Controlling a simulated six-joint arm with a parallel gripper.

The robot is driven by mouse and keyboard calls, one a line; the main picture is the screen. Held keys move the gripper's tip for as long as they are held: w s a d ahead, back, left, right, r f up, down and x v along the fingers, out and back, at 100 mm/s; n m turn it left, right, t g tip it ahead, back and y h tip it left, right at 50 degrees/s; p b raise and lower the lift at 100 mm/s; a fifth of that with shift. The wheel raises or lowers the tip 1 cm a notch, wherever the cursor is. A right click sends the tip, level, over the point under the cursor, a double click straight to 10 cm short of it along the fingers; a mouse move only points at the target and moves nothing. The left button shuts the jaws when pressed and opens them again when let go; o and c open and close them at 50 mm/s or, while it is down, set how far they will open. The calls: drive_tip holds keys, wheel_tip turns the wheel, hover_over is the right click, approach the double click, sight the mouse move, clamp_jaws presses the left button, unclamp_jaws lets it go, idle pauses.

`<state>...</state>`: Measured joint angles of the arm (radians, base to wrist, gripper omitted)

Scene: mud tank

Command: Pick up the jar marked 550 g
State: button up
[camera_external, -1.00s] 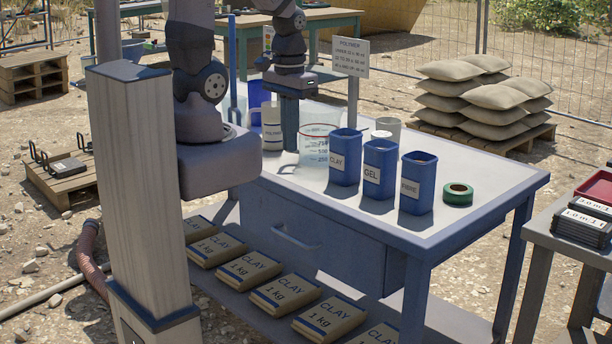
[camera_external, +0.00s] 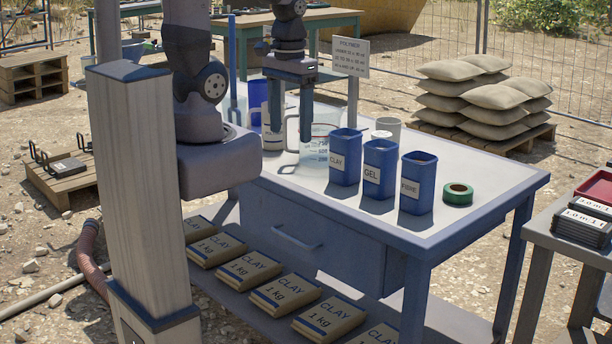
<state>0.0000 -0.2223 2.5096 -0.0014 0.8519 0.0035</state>
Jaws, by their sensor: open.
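No jar with a readable "550 g" mark shows.
Blue tins marked CLAY (camera_external: 344,158), GEL (camera_external: 379,168) and FIBRE (camera_external: 416,184) stand in a row, with a green tape roll (camera_external: 457,194) to their right. A POLYMER sign (camera_external: 350,57) rises behind. The table's front right (camera_external: 480,215) is clear.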

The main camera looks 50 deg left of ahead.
drive_tip(key=r, duration=0.2)
drive_tip(key=m+t+y+b, duration=0.5)
drive_tip(key=m+y+b, duration=0.8)
drive_tip(key=m+b, duration=0.75)
hover_over(380, 133)
drive_tip(key=p, duration=0.2)
drive_tip(key=m, duration=0.2)
drive_tip(key=shift+n, duration=0.25)
drive_tip(key=shift+f, duration=7.35)
wheel_tip(380, 133, down, 2)
drive_tip(key=shift+f+p, duration=0.2)
drive_tip(key=shift+p, duration=0.15)
drive_tip(key=shift+p+x, duration=0.4)
drive_tip(key=shift+x, duration=0.65)
drive_tip(key=shift+w+a+f, duration=0.2)
drive_tip(key=shift+a, duration=0.2)
drive_tip(key=shift+c, duration=0.6)
